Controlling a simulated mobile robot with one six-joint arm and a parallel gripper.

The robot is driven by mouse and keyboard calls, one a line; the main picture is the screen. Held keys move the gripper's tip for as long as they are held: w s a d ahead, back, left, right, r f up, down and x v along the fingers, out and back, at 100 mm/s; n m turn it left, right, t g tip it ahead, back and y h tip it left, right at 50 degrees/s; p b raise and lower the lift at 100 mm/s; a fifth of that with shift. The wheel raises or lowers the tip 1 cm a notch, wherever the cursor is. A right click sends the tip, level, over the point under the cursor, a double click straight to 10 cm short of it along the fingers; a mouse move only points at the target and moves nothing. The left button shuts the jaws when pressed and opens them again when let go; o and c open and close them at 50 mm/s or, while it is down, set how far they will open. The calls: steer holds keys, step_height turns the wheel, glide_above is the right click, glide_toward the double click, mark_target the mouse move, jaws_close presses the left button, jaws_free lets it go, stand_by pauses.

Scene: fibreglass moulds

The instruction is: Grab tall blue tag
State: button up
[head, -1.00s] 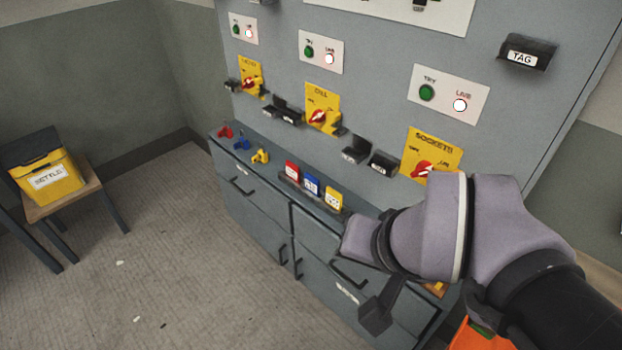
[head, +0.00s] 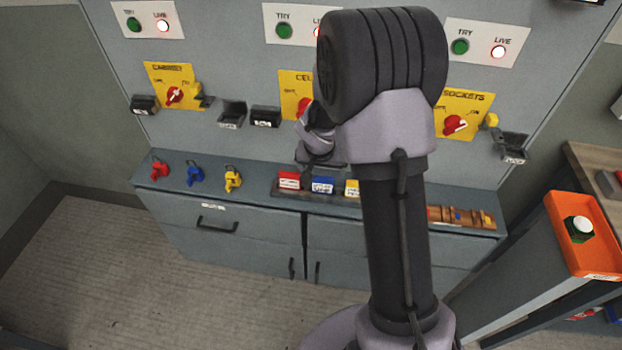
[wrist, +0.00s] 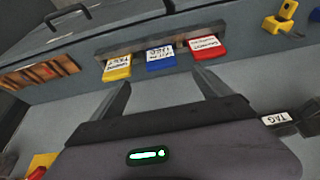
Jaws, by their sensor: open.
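The tall blue tag (head: 323,185) stands in a holder on the cabinet ledge, between a red tag (head: 289,180) and a yellow tag (head: 352,188). In the wrist view the blue tag (wrist: 160,60) is at the upper middle, with the yellow tag (wrist: 117,67) to its left and the red tag (wrist: 206,47) to its right. My gripper (wrist: 161,88) is open and empty. Its two fingers point toward the tags, with the blue one between their lines and apart from them. In the head view my arm hides most of the gripper.
Red (head: 159,170), blue (head: 195,174) and yellow (head: 232,180) padlocks stand on the ledge to the left. The panel above carries rotary switches and small black holders (head: 265,117). Floor at left is clear.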

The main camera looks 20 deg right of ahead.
mark_target(322, 182)
steer(key=b+x, duration=0.2)
steer(key=x, duration=0.6)
steer(key=shift+d+f, duration=0.1)
steer(key=shift+f, duration=0.15)
steer(key=b+x, duration=0.1)
steer(key=x, duration=0.4)
steer(key=shift+w+f+b, duration=0.1)
steer(key=shift+f+b, duration=0.15)
steer(key=shift+b, duration=0.15)
steer(key=shift+c, duration=0.4)
